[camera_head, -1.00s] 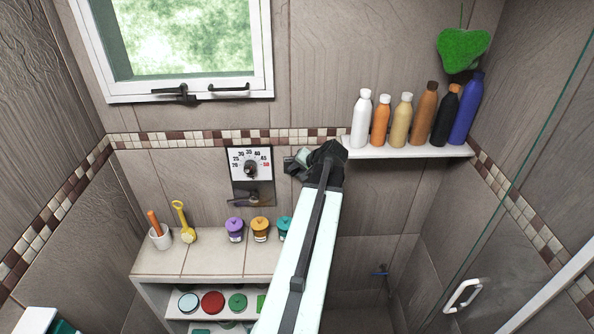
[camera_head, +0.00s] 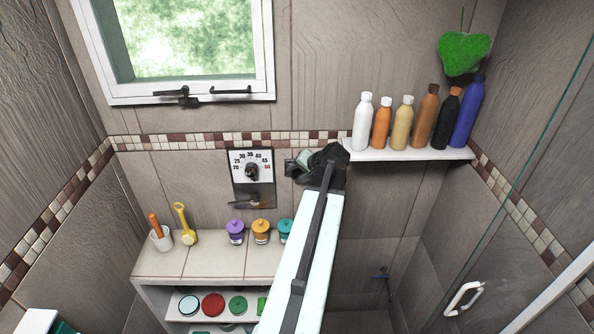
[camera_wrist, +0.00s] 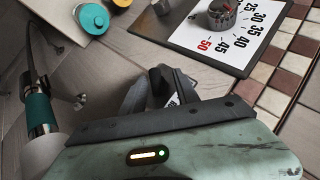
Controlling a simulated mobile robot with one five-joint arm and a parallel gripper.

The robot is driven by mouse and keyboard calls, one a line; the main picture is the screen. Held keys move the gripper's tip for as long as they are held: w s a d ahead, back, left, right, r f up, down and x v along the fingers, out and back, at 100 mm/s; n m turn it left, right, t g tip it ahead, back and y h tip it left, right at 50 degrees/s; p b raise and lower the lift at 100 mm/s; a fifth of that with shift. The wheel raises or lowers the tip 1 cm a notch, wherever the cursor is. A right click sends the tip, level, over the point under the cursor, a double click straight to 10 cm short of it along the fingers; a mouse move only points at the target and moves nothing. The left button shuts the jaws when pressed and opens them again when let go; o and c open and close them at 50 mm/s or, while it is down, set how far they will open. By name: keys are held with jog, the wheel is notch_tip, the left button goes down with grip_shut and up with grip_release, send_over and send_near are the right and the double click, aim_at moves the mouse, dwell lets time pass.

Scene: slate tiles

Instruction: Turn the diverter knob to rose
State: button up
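A white plate (camera_head: 252,167) with a grey round dial (camera_head: 251,172) numbered 25 to 50 is on the wall under the window. In the wrist view the dial (camera_wrist: 222,14) is at the top right. No rose mark can be read. My gripper (camera_head: 297,165) is at the wall just right of this plate, apart from the dial. In the wrist view, dark and grey parts at my gripper (camera_wrist: 160,90) surround a small white patch with black marks. I cannot tell whether this is a knob's label. The gap between the fingertips is unclear, and the diverter knob cannot be made out.
A shelf with bottles (camera_head: 411,152) is right of my gripper. A lower ledge (camera_head: 205,262) holds jars. A dark glossy panel (camera_head: 252,198) is below the dial. A teal-banded metal fitting (camera_wrist: 39,112) with a hose is at left in the wrist view.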

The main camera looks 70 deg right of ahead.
jog(key=p+v, duration=0.5)
jog(key=v, duration=0.3)
jog(key=shift+d+r+p, duration=0.15)
jog(key=shift+r+p, duration=0.05)
jog(key=shift+p, duration=0.1)
jog(key=shift+w, duration=0.15)
jog(key=b+x, duration=0.4)
jog(key=x, duration=0.1)
jog(key=b+x, duration=0.2)
jog(key=x, duration=0.1)
jog(key=shift+s+f+b, duration=0.2)
jog(key=shift+f+b, duration=0.1)
jog(key=shift+f, duration=0.2)
jog(key=shift+w, duration=0.25)
jog(key=shift+r+p, duration=0.15)
jog(key=shift+p, duration=0.25)
jog(key=shift+s, duration=0.1)
